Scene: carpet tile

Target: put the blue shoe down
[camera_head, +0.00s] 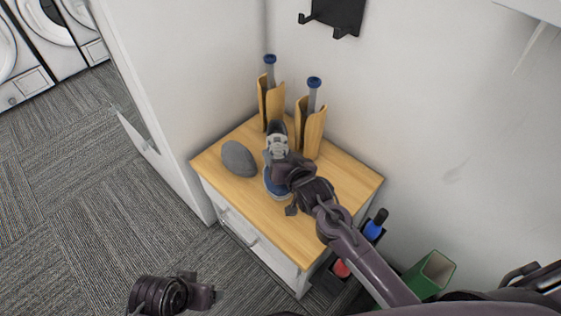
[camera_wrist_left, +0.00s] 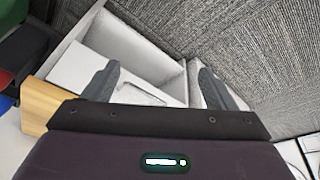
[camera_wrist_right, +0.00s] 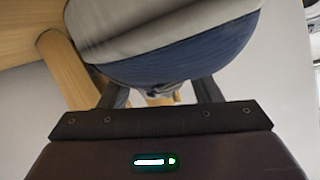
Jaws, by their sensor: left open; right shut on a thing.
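The blue shoe (camera_head: 272,186) is at the middle of the wooden cabinet top (camera_head: 310,222) in the head view, partly hidden by my right gripper (camera_head: 284,168). Its blue side and pale grey sole fill the top of the right wrist view (camera_wrist_right: 180,48). My right gripper is shut on the shoe. I cannot tell whether the shoe touches the cabinet top. My left gripper (camera_head: 207,296) is low in front of the cabinet, away from the shoe. Its fingers are open and empty in the left wrist view (camera_wrist_left: 157,80).
A dark grey rounded object (camera_head: 238,158) lies left of the shoe. Two tan upright pieces with blue-topped rods, left (camera_head: 271,95) and right (camera_head: 312,120), stand behind it. Bare wood lies at the front and right. A green bin (camera_head: 431,274) stands right of the cabinet.

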